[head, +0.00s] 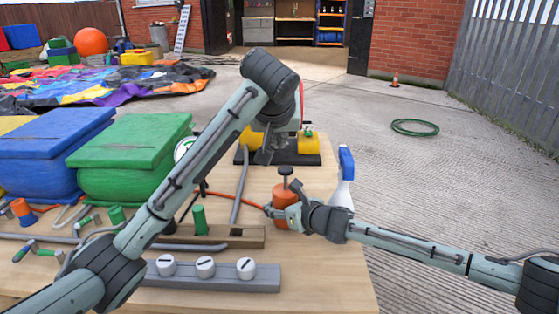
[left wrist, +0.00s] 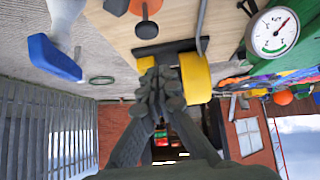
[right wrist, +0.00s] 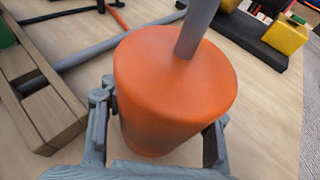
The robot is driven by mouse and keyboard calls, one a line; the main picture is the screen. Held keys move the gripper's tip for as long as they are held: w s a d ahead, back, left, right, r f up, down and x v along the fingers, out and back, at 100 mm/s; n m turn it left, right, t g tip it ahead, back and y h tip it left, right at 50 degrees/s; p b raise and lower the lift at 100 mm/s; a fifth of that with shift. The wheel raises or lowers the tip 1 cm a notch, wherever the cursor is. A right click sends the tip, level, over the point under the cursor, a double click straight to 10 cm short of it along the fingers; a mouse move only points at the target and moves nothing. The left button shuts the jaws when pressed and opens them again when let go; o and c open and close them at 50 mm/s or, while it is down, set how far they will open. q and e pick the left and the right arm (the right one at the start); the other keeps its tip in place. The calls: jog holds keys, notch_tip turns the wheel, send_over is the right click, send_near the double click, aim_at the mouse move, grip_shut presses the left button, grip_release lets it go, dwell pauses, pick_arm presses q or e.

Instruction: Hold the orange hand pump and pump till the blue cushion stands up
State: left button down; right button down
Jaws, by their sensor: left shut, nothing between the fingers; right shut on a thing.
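The orange hand pump (head: 286,208) stands on the wooden table with its dark plunger handle (head: 285,171) up. My right gripper (head: 292,216) is shut around the pump body; in the right wrist view the orange cylinder (right wrist: 165,95) sits between both fingers, with a grey rod rising from its top. My left gripper (head: 267,154) is shut and empty, by the yellow cylinders on the black plate; its fingers (left wrist: 160,88) are together in the left wrist view.
A dial gauge (left wrist: 273,33) is partly hidden behind my left arm in the head view. A spray bottle (head: 343,180) stands just right of the pump. A wooden block (head: 215,237) and a grey rail with white knobs (head: 210,278) lie nearer. Hoses cross the table.

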aim_at(285, 185)
pick_arm(q)
jog(key=shift+w+d+f, duration=0.1)
jog(key=shift+w+f, duration=0.3)
jog(key=shift+f, duration=0.7)
jog(key=shift+w+f, duration=0.45)
jog(key=shift+f, duration=0.65)
jog(key=shift+w+d+f, duration=0.1)
jog(key=shift+w+f, duration=0.3)
jog(key=shift+f, duration=0.7)
jog(key=shift+f, duration=0.1)
jog(key=shift+f, duration=2.05)
